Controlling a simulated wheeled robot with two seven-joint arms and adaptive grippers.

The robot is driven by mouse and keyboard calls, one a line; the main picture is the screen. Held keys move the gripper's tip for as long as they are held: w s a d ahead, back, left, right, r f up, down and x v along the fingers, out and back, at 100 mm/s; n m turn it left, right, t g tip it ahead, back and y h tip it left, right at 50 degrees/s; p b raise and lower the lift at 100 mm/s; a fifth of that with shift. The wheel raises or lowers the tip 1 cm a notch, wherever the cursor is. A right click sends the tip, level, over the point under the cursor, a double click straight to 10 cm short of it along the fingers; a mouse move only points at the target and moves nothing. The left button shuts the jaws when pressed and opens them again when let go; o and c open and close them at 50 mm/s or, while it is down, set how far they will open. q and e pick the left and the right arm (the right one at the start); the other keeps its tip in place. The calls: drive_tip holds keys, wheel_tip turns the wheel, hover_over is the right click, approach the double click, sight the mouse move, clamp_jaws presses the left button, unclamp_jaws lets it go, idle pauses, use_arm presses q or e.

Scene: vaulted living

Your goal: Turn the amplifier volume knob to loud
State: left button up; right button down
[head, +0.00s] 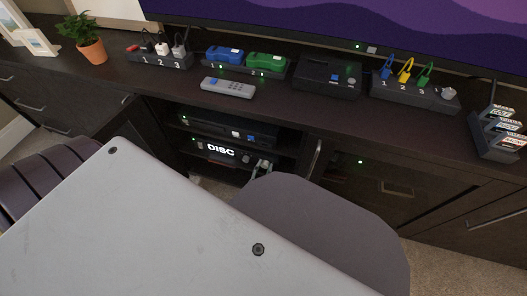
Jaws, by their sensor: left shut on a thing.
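The amplifier (222,160) sits on the lower open shelf of the dark cabinet, and its lit display reads "DISC". A small round knob (246,159) shows just right of the display. My left gripper (263,165) is at the right end of the amplifier's front, shut on what appears to be the volume knob. That knob is mostly hidden by the fingers, so its pointer and setting cannot be read. My right gripper is not in view.
A black device (232,131) sits on the shelf above. The cabinet top holds a remote (228,88), a potted plant (86,38), a black box (327,77) and switch blocks. A door handle (315,160) stands close right of the gripper. Large grey surfaces fill the foreground.

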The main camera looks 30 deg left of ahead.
use_arm(q)
drive_tip(key=o, duration=1)
drive_tip(key=shift+o, duration=0.2)
drive_tip(key=shift+n+b, duration=1.1)
drive_tip(key=shift+b, duration=0.35)
drive_tip(key=shift+n+b, duration=0.3)
drive_tip(key=shift+b, duration=0.1)
